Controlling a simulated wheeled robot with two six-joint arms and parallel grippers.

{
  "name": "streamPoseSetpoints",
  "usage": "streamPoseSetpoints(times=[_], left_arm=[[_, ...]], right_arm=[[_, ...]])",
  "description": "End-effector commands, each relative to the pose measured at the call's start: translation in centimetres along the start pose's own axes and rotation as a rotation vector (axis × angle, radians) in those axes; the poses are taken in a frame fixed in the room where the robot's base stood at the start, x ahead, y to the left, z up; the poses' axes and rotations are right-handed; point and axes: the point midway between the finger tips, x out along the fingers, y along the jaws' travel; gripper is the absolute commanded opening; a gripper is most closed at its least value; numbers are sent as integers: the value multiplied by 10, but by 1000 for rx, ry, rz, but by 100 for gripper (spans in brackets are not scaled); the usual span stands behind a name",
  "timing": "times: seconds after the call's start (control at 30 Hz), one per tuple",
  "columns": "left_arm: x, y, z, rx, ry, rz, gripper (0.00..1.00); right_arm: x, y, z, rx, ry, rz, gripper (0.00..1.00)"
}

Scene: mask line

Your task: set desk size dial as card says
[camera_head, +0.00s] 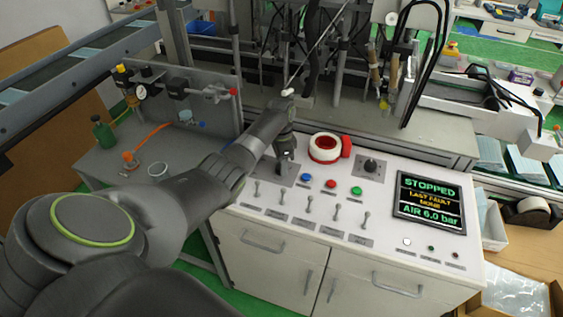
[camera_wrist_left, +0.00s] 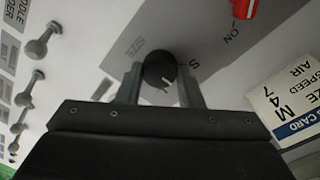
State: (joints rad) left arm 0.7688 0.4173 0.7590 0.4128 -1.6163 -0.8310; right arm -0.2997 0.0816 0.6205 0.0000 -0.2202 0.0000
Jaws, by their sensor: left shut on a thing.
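The size dial (camera_wrist_left: 158,68) is a round black knob on a grey plate in the left wrist view. The card (camera_wrist_left: 288,105) is white with a blue band, at the right and partly cut off; "M" and "4 7" can be read. My right gripper is not in view.
The desk has toggle switches (camera_head: 310,204), coloured buttons (camera_head: 331,184), another black knob (camera_head: 371,165) and a screen (camera_head: 429,202) reading STOPPED. A white and red ring-shaped part (camera_head: 325,146) stands just right of my left gripper. A red handle (camera_wrist_left: 243,8) marked ON shows in the wrist view.

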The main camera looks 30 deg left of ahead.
Motion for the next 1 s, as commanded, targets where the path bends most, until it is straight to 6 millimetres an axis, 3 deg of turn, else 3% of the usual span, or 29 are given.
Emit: streamPoseSetpoints(times=[0.57, 0.6, 0.73, 1.0], left_arm=[[-2, 0, -1, 42, 1, -3, 11], [-2, 0, -2, 42, 1, -3, 35], [-1, 0, -1, 41, 0, -3, 52], [-1, 0, 0, 40, -1, -1, 55]], right_arm=[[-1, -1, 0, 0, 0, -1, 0], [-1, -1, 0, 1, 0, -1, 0], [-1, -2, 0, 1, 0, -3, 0], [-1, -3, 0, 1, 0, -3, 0]])
